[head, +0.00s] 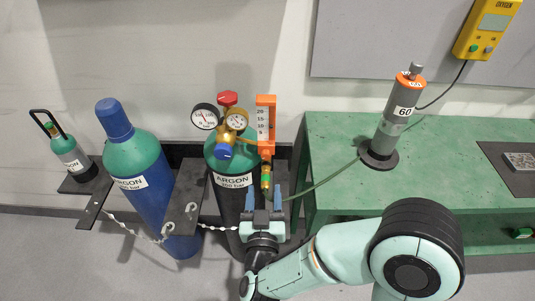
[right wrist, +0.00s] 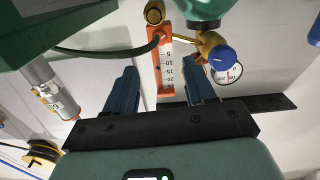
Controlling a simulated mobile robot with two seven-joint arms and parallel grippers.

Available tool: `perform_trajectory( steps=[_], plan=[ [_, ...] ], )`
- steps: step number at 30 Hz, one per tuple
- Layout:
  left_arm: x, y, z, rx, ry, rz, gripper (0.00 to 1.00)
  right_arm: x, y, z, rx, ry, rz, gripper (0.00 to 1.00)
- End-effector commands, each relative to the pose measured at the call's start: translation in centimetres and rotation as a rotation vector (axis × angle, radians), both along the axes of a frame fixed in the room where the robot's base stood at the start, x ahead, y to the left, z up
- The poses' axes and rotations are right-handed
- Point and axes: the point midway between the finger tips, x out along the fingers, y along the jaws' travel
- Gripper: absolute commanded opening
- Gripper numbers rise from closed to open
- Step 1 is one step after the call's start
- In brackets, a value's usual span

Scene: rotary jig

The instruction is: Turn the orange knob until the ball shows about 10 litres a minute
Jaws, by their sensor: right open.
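The orange flowmeter (head: 273,104) stands upright on the argon regulator, with a scale marked up to 20. An orange part (head: 266,150), which looks like the knob, sits just below its scale. The flowmeter also shows upside down in the right wrist view (right wrist: 183,58). I cannot make out the ball in either view. My right gripper (head: 263,192) is open, its two blue fingers pointing up below the flowmeter. In the right wrist view, the open gripper (right wrist: 162,84) has the flowmeter beyond the gap between its fingers, with nothing held. My left gripper is not in view.
Blue-bodied (head: 172,205) and small (head: 72,160) argon cylinders stand left. A green bench (head: 340,130) stands right, carrying a grey cylinder (head: 394,115). A green hose (head: 325,181) crosses near my gripper.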

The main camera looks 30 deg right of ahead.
Motion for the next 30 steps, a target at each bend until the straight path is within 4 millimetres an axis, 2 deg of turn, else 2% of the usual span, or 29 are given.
perform_trajectory(
  steps=[1, 6, 12, 18, 23, 30],
  plan=[
    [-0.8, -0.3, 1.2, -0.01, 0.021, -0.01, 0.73, 0.1, -0.3, 0.3, -0.005, 0.005, -0.002, 0.55],
    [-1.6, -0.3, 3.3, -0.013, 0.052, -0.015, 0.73, 2.4, -1.7, 0.4, -0.006, 0.005, -0.005, 0.55],
    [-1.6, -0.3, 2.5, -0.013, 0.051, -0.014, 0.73, 5.9, -3.8, -0.2, 0.0, 0.001, -0.004, 0.55],
    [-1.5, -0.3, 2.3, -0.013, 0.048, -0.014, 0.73, 8.3, -5.3, -0.2, 0.0, 0.001, -0.002, 0.55],
    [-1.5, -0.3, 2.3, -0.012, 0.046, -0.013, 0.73, 9.2, -5.8, -0.1, 0.0, 0.002, -0.001, 0.55],
    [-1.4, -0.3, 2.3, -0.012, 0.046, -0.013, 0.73, 9.3, -5.8, -0.1, 0.001, 0.002, 0.0, 0.55]
  ],
)
